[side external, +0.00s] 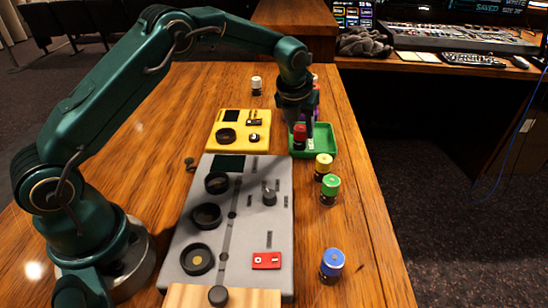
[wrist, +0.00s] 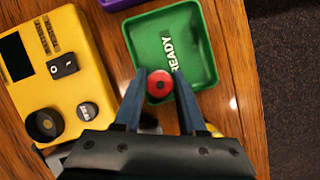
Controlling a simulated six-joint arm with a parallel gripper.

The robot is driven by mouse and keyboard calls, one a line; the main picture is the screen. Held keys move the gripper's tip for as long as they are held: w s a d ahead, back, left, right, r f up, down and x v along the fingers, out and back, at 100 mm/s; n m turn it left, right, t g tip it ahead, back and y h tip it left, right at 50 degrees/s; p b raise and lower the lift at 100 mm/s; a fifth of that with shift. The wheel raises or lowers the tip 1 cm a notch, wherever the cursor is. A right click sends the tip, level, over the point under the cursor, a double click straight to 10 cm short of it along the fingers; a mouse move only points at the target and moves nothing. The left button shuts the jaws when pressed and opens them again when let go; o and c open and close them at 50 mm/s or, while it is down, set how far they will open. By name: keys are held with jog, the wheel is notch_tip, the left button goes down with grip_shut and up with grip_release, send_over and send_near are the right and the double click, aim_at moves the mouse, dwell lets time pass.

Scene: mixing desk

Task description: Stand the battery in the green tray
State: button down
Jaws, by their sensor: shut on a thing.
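My gripper (side external: 299,122) points down over the tray's left part. In the wrist view my gripper (wrist: 161,82) is shut on a battery (wrist: 158,84) with a red top, over the tray's near end. The red battery (side external: 300,132) looks upright. I cannot tell whether its base touches the tray floor. Its lower part is hard to make out.
Yellow-topped (side external: 323,165), green-topped (side external: 330,188) and blue-topped (side external: 332,264) batteries stand along the right. A white-topped one (side external: 257,86) stands at the back. A yellow panel (side external: 223,139) and grey panel (side external: 245,220) lie left.

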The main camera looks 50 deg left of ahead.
jog(key=shift+f, duration=0.1)
jog(key=shift+c, duration=2.4)
grip_release()
jog(key=s+d+r+n, duration=0.2)
jog(key=s+r+n, duration=0.55)
jog(key=r, duration=0.75)
jog(key=s+d+f+n+h, duration=0.1)
jog(key=s+n, duration=1)
jog(key=n, duration=0.1)
jog(key=s+d+f+n+t, duration=0.1)
jog(key=s+n, duration=1)
jog(key=n, duration=0.1)
jog(key=shift+f+h, duration=0.35)
jog(key=shift+h, duration=0.05)
